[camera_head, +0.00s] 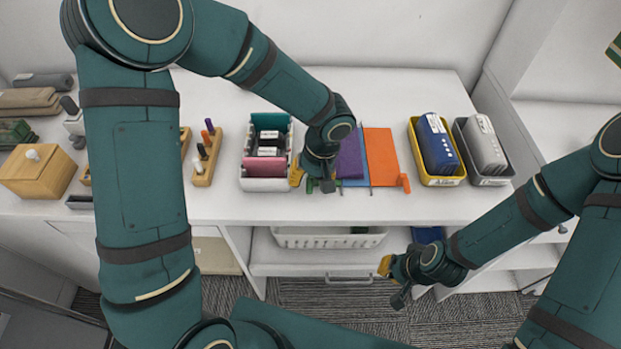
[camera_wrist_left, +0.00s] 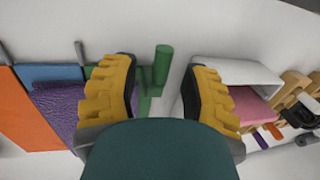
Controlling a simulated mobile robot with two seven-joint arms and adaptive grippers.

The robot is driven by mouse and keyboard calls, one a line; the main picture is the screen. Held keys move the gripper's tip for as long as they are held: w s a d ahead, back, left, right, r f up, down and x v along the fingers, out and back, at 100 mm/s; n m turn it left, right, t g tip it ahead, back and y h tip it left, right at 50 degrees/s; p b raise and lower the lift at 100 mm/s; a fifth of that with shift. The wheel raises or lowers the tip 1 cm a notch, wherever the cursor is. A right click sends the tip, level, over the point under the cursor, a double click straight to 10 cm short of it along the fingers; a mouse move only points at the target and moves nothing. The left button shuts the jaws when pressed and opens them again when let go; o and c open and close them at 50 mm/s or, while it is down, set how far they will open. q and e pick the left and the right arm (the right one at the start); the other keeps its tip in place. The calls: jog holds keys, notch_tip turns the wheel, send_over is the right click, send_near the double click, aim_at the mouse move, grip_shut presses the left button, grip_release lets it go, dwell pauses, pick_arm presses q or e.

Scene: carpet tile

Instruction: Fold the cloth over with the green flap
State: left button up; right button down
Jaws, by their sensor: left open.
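The cloth lies flat on the white table with coloured panels: an orange panel (camera_head: 380,152) with an orange tab (camera_head: 404,183), a purple panel (camera_head: 351,158) and a blue strip (camera_head: 355,183). The left wrist view shows the orange (camera_wrist_left: 32,115), blue (camera_wrist_left: 48,74) and purple (camera_wrist_left: 62,108) panels. The green flap's upright tab (camera_wrist_left: 162,66) stands between the open fingers of my left gripper (camera_wrist_left: 162,88), touching neither. My right gripper (camera_head: 391,282) hangs open and empty in front of the table.
A white bin (camera_head: 266,184) with coloured folders stands close left of my left gripper. A yellow bin (camera_head: 445,181) and a grey bin (camera_head: 490,181) stand right of the cloth. A wooden marker holder (camera_head: 205,165) and wooden box (camera_head: 38,172) are further left.

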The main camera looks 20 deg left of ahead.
pick_arm(q)
grip_shut()
dwell(0.3)
jog(key=shift+r+y, duration=0.25)
jog(key=shift+y, duration=0.15)
dwell(0.4)
